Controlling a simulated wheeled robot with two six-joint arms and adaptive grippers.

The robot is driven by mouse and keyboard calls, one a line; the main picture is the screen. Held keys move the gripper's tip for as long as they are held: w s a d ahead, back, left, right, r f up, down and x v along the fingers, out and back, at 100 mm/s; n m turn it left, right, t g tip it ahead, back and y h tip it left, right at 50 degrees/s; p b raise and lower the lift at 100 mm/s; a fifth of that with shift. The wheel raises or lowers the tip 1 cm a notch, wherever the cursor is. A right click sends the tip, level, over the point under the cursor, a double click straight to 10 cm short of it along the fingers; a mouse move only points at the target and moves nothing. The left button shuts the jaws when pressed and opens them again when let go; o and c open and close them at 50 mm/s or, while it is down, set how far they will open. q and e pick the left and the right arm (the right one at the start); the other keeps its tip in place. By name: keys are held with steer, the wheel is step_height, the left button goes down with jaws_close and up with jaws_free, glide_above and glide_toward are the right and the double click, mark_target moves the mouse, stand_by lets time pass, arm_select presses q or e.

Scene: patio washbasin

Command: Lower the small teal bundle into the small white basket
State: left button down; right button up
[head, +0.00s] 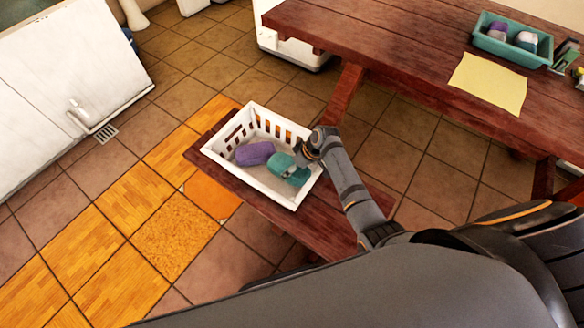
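The small white basket (214,151) stands on a low red-brown wooden bench, with slotted sides and an open top. The small teal bundle (284,163), with a paler grey-teal part, shows inside the basket's outline towards its right end. A purple bundle (254,153) lies in the basket to its left. My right gripper (303,157) reaches over the basket's right rim, with its fingers at the upper right of the teal bundle. The fingertips are too small and dark to show whether they grip it, and whether the bundle rests on the basket floor is unclear. My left gripper is not in view.
A larger wooden table (400,35) stands at the upper right, bearing a yellow cloth (488,84) and a teal tray (516,55) with a purple bundle and a whitish-blue one. Tiled floor is clear at left.

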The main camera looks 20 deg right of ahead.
steer(key=shift+f, duration=0.4)
steer(key=shift+f+b, duration=1.05)
steer(key=shift+f, duration=0.15)
stand_by(0.6)
steer(key=o, duration=1.2)
steer(key=v, duration=1.2)
steer(key=shift+d, duration=0.1)
